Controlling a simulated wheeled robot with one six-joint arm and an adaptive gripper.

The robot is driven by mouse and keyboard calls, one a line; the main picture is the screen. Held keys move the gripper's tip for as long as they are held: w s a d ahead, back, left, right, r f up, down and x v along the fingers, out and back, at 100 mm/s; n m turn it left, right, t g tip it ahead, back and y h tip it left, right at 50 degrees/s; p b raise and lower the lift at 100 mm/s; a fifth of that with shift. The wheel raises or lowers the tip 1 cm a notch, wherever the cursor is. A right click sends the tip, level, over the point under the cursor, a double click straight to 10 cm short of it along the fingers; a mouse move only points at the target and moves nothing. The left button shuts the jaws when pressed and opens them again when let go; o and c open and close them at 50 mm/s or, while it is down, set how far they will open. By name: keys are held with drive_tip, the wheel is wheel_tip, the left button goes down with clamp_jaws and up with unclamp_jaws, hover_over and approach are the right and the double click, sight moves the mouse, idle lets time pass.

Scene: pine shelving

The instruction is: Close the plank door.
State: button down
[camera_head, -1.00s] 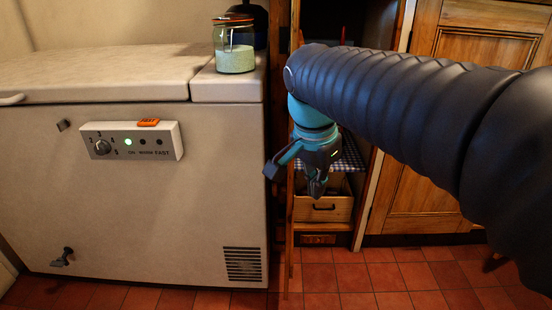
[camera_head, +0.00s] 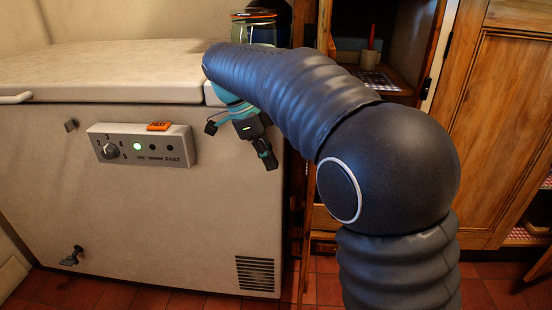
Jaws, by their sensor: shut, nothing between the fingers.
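What looks like the plank door (camera_head: 309,215) is a narrow upright strip of wood, seen almost edge-on. It stands swung open at the left side of the shelf cupboard, beside the freezer. My arm covers much of it, and its face and handle cannot be made out. The cupboard interior (camera_head: 385,72) is open to view behind my arm. My gripper (camera_head: 268,162) is shut and empty. In the picture it is in front of the freezer's right end, left of the door strip, pointing down and slightly right. No contact with the door shows.
A pale chest freezer (camera_head: 150,220) fills the left, with a control panel (camera_head: 140,147) and a jar (camera_head: 252,28) on top. A panelled wooden door (camera_head: 490,130) stands at the right. Red floor tiles (camera_head: 100,292) show at the bottom. A red candle-like object (camera_head: 370,55) is in the cupboard.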

drive_tip(key=d+f, duration=0.6)
drive_tip(key=shift+s+d+f+b, duration=0.25)
drive_tip(key=shift+d+f+b, duration=0.1)
drive_tip(key=shift+b, duration=0.05)
